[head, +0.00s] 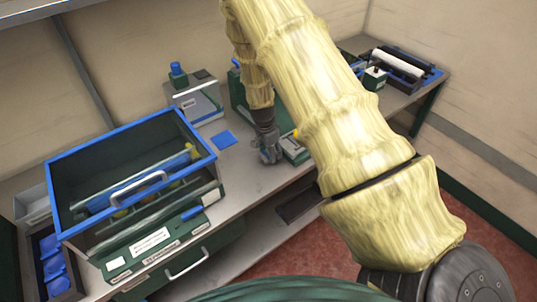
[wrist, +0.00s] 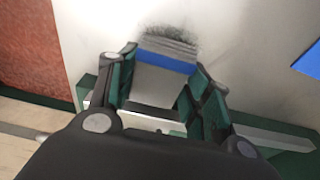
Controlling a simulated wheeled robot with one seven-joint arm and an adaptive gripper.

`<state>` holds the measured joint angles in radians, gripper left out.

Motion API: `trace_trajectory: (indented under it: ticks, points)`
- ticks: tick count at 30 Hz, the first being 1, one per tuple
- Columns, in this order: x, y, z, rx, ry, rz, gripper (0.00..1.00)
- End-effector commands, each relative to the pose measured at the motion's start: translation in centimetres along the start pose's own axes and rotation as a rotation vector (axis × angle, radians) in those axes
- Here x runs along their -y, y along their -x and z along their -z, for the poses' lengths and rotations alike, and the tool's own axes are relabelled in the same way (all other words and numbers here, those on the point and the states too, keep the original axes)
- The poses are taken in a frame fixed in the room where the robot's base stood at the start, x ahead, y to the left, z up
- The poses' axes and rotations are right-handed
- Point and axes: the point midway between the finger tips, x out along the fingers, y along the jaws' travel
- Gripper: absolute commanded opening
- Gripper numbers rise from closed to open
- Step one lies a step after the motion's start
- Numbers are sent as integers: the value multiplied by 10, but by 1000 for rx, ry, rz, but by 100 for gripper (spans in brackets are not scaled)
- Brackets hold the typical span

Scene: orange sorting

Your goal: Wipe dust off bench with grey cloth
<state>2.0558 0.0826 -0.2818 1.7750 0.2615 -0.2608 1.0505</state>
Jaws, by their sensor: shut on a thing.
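My gripper (head: 268,150) is low over the grey bench (head: 237,180), between the blue-edged crate and a green case. In the wrist view my gripper (wrist: 164,61) is shut on the grey cloth (wrist: 160,82), which has a blue band across it and shows between the green finger pads. The cloth is at the bench surface; whether it presses on it I cannot tell. A dark speckled patch of dust (wrist: 170,32) lies on the bench just beyond the cloth. In the head view the cloth and dust cannot be made out clearly.
A large blue-edged crate (head: 52,178) stands at the left. A grey box (head: 196,104) and a blue square (head: 223,140) lie behind my gripper. A black-and-blue tray (head: 425,76) is at the far right. Red floor (wrist: 28,45) lies past the bench's edge.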

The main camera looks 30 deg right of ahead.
Motion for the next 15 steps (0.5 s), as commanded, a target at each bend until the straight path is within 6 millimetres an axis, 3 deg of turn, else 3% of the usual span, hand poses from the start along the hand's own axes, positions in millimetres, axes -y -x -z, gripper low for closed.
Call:
trace_trajectory:
  ticks: [15]
  points:
    - [0, 50, 9, -1, -1, 2, 19]
